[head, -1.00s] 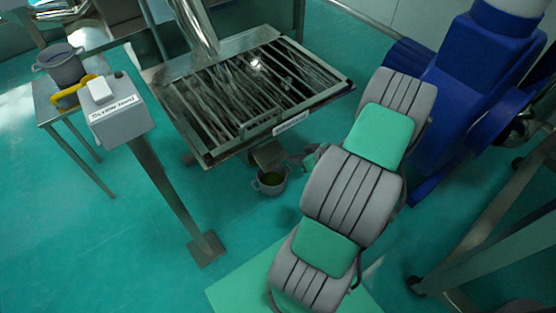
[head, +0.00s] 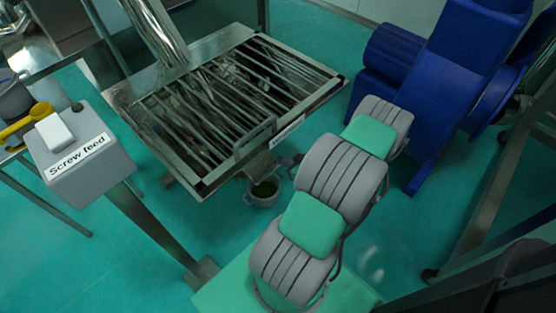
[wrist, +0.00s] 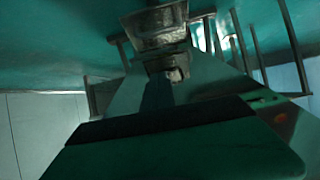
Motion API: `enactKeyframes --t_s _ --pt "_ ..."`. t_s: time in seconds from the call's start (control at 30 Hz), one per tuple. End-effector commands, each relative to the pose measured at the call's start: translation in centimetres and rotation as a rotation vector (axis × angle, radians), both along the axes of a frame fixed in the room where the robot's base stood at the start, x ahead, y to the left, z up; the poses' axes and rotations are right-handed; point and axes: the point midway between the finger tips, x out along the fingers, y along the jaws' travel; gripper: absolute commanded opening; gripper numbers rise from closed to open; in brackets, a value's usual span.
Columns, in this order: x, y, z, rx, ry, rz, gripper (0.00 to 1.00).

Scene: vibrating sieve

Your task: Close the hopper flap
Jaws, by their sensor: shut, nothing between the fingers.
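No hopper flap can be made out with certainty in either view. The sieve (head: 318,100) is a metal frame with a barred grate, in the upper middle of the head view. A short metal chute (head: 262,166) hangs under its front edge, above a small grey pot (head: 263,192) on the floor. My gripper (head: 290,161) is small and partly hidden by my arm, just right of the chute and pot. It is shut and empty; I cannot tell whether it touches the chute. The wrist view is dark, with a metal box-like part (wrist: 155,28) at the top.
A grey box labelled "Screw feed" (head: 82,150) stands on a post at left, beside a table with a pot and a yellow object (head: 25,122). A shiny pipe (head: 155,35) comes down over the sieve. A large blue machine (head: 435,85) stands at right.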

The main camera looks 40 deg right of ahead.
Motion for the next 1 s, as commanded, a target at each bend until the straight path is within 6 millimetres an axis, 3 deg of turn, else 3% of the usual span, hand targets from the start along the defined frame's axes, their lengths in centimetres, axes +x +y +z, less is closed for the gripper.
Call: enactKeyframes --t_s 0.37,0.6,1.0 --pt "7.5 0.8 -4.5 0.000 0.001 0.015 0.00" --pt "6.3 0.5 -7.7 0.002 0.000 0.007 0.00" --pt "6.1 0.2 -7.9 0.000 0.000 0.006 0.00"
